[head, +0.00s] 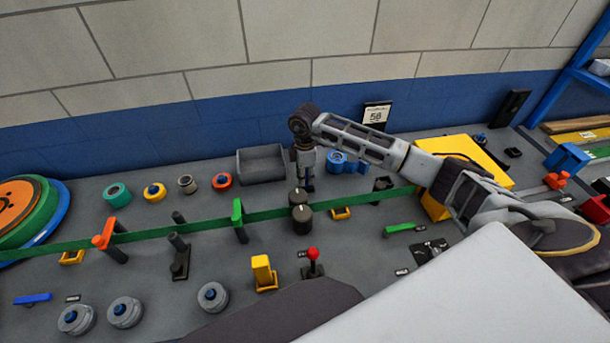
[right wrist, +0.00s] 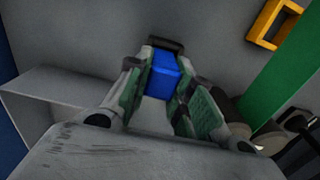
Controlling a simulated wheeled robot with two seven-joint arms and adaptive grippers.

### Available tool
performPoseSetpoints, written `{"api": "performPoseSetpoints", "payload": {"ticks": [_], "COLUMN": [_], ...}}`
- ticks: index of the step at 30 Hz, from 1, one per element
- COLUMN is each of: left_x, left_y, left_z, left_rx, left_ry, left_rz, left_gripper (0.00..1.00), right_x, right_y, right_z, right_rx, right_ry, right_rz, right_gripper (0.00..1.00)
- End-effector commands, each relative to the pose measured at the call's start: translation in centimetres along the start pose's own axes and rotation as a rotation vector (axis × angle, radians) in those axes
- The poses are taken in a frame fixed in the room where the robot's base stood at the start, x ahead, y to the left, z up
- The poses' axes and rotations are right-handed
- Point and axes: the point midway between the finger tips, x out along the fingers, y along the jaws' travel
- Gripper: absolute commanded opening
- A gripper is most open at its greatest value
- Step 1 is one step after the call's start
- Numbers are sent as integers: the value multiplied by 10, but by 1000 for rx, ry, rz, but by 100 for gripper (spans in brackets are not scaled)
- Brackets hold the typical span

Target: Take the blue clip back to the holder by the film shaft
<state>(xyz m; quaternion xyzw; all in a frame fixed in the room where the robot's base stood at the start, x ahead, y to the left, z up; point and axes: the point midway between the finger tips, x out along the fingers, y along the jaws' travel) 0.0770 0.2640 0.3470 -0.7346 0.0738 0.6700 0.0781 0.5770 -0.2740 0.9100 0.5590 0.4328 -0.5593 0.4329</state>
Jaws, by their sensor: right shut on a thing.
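My right gripper (head: 306,184) points down behind the green film strip (head: 160,233), beside the grey bin. In the right wrist view, its fingers (right wrist: 160,100) are shut on a blue block (right wrist: 165,72), which I take for the blue clip. Only part of the clip shows between the pads. I cannot tell whether it touches the panel. The reel (head: 22,215), in orange, green and blue, stands at the far left with the strip running from it. I cannot tell which fixture is the clip's holder. My left gripper is out of view.
The grey bin (head: 262,165) and a blue fixture (head: 348,163) flank the gripper. Two dark rollers (head: 301,212) stand just in front. A green clip (head: 238,212) and an orange clip (head: 103,236) sit on the strip. Coloured rings (head: 155,192) lie behind it.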

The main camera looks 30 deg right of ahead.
Motion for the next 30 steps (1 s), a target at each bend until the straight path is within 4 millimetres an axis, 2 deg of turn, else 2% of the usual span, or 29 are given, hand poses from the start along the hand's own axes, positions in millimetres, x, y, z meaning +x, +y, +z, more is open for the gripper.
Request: {"api": "performPoseSetpoints", "payload": {"ticks": [11, 21, 22, 27, 30], "left_x": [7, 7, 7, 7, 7], "left_y": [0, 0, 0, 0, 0], "left_z": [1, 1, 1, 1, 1], "left_rx": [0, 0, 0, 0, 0], "left_ry": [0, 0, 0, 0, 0], "left_rz": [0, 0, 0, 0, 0], "left_gripper": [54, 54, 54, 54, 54], "right_x": [12, 12, 12, 12, 12], "right_y": [0, 0, 0, 0, 0], "right_z": [0, 0, 0, 0, 0], "right_rx": [0, 0, 0, 0, 0], "right_ry": [0, 0, 0, 0, 0], "right_rz": [0, 0, 0, 0, 0], "right_gripper": [0, 0, 26, 48, 48]}}
